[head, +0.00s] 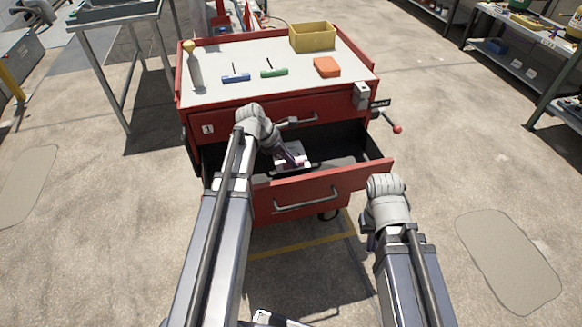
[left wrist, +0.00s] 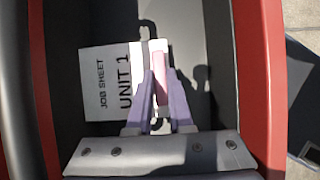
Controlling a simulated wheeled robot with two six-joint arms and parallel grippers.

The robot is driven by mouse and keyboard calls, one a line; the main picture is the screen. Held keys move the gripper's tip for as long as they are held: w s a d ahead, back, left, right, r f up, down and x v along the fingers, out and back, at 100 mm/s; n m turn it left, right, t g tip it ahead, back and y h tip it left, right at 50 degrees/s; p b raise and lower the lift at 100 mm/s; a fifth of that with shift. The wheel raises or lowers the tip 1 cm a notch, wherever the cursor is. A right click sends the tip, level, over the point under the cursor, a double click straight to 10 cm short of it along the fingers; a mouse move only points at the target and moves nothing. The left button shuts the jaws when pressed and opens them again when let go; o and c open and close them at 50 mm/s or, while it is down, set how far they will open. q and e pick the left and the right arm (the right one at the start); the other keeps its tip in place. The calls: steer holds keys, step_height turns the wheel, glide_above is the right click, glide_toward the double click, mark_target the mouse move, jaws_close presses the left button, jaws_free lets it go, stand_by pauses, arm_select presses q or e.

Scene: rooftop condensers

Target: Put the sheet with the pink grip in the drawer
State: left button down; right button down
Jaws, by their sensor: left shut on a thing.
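The white sheet (left wrist: 104,85), printed "JOB SHEET UNIT 1", has a pink grip (left wrist: 164,80) along one side. My left gripper (head: 291,154) is inside the open drawer (head: 325,184) of the red cabinet, its purple fingers (left wrist: 161,95) shut on the pink grip. The sheet also shows in the head view (head: 285,162), partly behind my gripper, within the drawer walls. Whether it touches the drawer floor I cannot tell. My right arm ends at a grey wrist (head: 388,195) right of the drawer front; its fingers are hidden.
The cabinet top (head: 290,85) holds a yellow bin (head: 312,37), an orange block (head: 327,67), blue (head: 236,78) and green (head: 274,72) T-handled tools and a yellow-topped tool (head: 194,68). Dark drawer floor lies bare right of the sheet. A metal table (head: 115,16) stands left.

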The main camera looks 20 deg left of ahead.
mark_target(291, 168)
arm_select(q)
steer(key=shift+f+b, duration=1.25)
steer(key=shift+f, duration=0.3)
steer(key=shift+f, duration=0.2)
steer(key=c, duration=0.8)
jaws_free()
steer(key=shift+r, duration=0.1)
steer(key=shift+s+a+r+p, duration=0.1)
steer(key=shift+r+p, duration=0.3)
steer(key=shift+r, duration=0.05)
steer(key=shift+p+v, duration=4.85)
steer(key=shift+v, duration=0.8)
